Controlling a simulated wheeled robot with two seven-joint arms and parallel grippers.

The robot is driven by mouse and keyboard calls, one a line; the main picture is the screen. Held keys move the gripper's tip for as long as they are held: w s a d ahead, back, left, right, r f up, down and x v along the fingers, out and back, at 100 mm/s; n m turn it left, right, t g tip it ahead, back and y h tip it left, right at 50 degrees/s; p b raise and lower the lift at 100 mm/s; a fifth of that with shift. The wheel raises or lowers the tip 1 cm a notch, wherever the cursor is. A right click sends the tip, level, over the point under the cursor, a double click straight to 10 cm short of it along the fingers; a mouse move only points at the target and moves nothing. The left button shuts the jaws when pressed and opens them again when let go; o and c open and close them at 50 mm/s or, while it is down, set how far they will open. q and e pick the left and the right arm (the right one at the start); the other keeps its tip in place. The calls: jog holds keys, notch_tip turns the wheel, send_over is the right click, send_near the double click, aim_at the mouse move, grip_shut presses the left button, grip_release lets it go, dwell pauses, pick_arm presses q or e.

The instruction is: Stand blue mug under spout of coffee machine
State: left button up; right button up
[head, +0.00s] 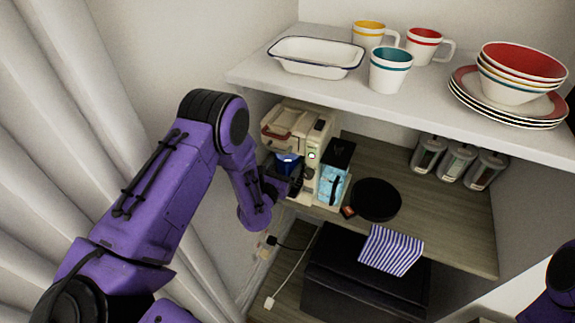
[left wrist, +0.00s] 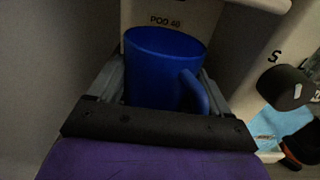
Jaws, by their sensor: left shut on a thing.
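The blue mug (head: 287,163) is at the front of the cream coffee machine (head: 318,155) on the wooden shelf, in its spout bay. In the left wrist view the mug (left wrist: 160,75) stands upright, with its handle to the right and the machine's front (left wrist: 185,20) right behind it. My left gripper (head: 284,186) is shut on the mug, with one finger on each side of it in the left wrist view (left wrist: 160,85). The spout itself and the mug's base are hidden, so I cannot tell whether the mug touches the machine's tray. My right gripper is not in view.
A light blue packet (head: 333,185), a black round pan (head: 376,199) and several jars (head: 458,160) share the shelf. The upper shelf holds a white dish (head: 315,56), mugs, bowls and plates. A striped cloth (head: 391,250) hangs below. A wall is close on the left.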

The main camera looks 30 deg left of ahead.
pick_arm(q)
jog(key=shift+s+f, duration=0.1)
jog(key=o, duration=1.4)
jog(key=shift+c, duration=0.2)
jog(key=shift+r, duration=0.2)
jog(key=s+b, duration=0.4)
jog(key=s, duration=0.8)
jog(key=shift+d, duration=0.35)
